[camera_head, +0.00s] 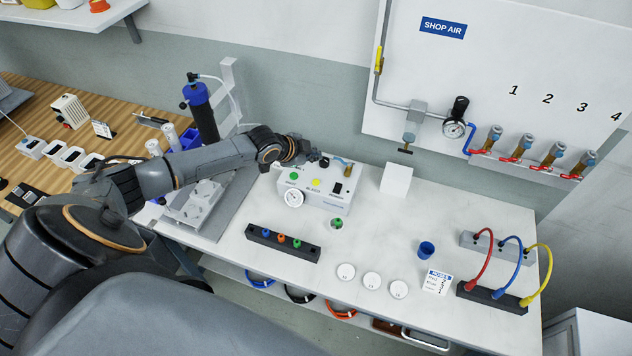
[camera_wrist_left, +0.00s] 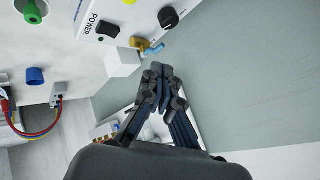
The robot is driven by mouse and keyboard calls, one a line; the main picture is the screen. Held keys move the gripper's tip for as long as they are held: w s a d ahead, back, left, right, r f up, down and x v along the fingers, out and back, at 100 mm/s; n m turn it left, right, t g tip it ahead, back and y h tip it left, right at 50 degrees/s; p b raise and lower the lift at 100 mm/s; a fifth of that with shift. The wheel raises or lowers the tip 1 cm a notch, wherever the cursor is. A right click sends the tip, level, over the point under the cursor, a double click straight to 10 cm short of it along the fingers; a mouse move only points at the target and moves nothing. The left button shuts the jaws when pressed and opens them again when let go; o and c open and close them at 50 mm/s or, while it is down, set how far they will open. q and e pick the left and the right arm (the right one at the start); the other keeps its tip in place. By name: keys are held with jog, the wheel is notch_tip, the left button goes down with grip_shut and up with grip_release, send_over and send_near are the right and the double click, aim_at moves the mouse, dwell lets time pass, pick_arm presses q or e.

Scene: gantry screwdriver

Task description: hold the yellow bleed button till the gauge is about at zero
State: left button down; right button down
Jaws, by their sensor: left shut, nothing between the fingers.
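The yellow bleed button (camera_head: 316,183) sits on top of a white control box (camera_head: 325,203), beside a green button (camera_head: 294,176). The round gauge (camera_head: 293,198) is on the box's front; its needle is too small to read. My left gripper (camera_head: 311,155) is above the back edge of the box, behind the yellow button and apart from it. In the left wrist view the left gripper's fingers (camera_wrist_left: 162,72) are together and empty. A black knob (camera_wrist_left: 168,17) and a brass fitting (camera_wrist_left: 139,43) show beyond them. A yellow sliver at that view's top edge may be the button. My right gripper is not seen.
A white block (camera_head: 396,178) stands right of the box. A dark rack (camera_head: 283,244) with coloured fittings lies in front. A blue cylinder on a stand (camera_head: 201,110) is beside my left arm. The wall panel (camera_head: 470,70) rises behind the table.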

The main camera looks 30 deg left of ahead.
aim_at(314, 183)
pick_arm(q)
notch_tip(314, 183, down, 8)
jog(key=b, duration=0.6)
jog(key=shift+r, duration=0.15)
jog(key=shift+f+b, duration=0.4)
jog(key=shift+b, duration=0.05)
dwell(0.6)
jog(key=shift+f, duration=0.4)
jog(key=shift+f+b, duration=0.5)
jog(key=shift+b, duration=0.1)
dwell(1.8)
jog(key=shift+r+p, duration=0.8)
jog(key=shift+r, duration=0.1)
jog(key=shift+r, duration=0.1)
